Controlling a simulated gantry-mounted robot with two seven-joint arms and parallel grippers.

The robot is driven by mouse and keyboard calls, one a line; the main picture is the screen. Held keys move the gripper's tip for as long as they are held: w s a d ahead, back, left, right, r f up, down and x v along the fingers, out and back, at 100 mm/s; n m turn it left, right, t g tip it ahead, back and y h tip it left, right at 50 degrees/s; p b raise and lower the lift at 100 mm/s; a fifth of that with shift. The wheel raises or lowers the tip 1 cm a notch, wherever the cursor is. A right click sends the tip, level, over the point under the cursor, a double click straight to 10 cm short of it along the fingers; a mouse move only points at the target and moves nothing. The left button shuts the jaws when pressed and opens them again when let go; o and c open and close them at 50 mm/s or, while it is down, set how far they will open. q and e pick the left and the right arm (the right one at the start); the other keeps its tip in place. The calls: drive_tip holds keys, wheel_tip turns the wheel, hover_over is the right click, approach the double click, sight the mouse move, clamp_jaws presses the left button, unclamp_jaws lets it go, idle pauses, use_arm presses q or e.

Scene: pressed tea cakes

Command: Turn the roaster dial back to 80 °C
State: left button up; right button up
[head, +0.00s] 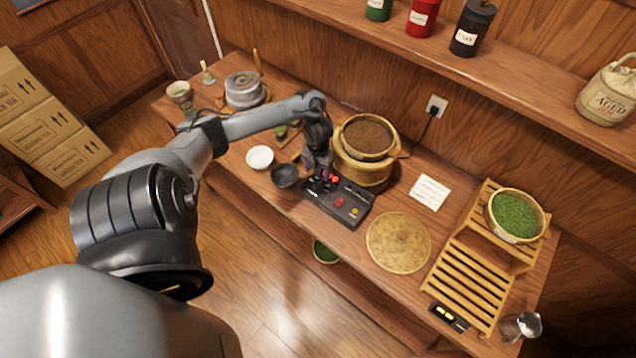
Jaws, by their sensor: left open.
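The roaster's black control panel (325,207) lies on the wooden counter, in front of the round roaster (362,170) whose top holds brown leaf. A red lit display (329,176), a red button (339,201) and a yellow button (354,212) show on the panel. I cannot make out the dial; my gripper covers the panel's left end. The temperature reading is too small and partly covered to read. My left gripper (318,173) points down over that left end, its jaws open. I cannot tell whether they are around or touching anything. My right gripper is out of view.
A dark bowl (285,175) and a white bowl (260,157) stand just left of the panel. A round woven lid (398,243) and a paper card (429,192) lie to the right. A slatted wooden rack (466,282) stands farther right. A power cord runs behind the roaster.

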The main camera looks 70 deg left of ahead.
sight(318, 184)
use_arm(q)
wheel_tip(318, 184, down, 8)
drive_tip(key=shift+f, duration=0.15)
idle(0.3)
drive_tip(key=c, duration=1)
